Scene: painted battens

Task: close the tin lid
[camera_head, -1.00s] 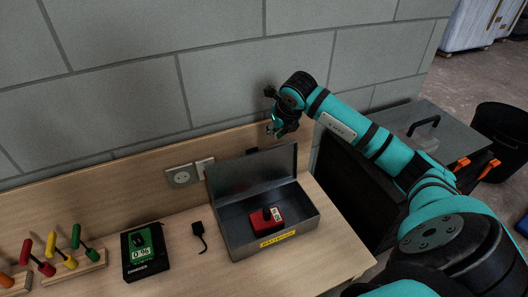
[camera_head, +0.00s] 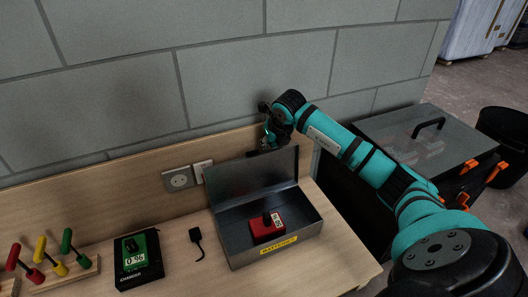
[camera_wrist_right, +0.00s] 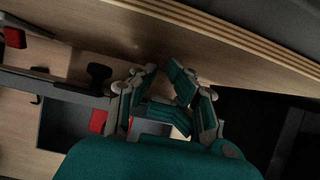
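The grey metal tin (camera_head: 237,259) stands on the bench with a yellow label on its front. Its lid (camera_head: 245,172) is open, standing up from the back edge and leaning slightly back. A red battery (camera_head: 268,231) lies inside the tin; a red part also shows in the right wrist view (camera_wrist_right: 97,121). My right gripper (camera_head: 266,146) is behind and just above the lid's top edge, near its right half. In the right wrist view its fingertips (camera_wrist_right: 162,68) are drawn together with nothing between them. Contact with the lid cannot be told. My left gripper is out of view.
A wooden back panel and wall sockets (camera_head: 178,179) stand close behind the tin. A black charger (camera_head: 137,259), a small black plug (camera_head: 196,237) and coloured-handled tools (camera_head: 50,262) are to the left. A dark toolbox (camera_head: 445,145) stands right of the bench.

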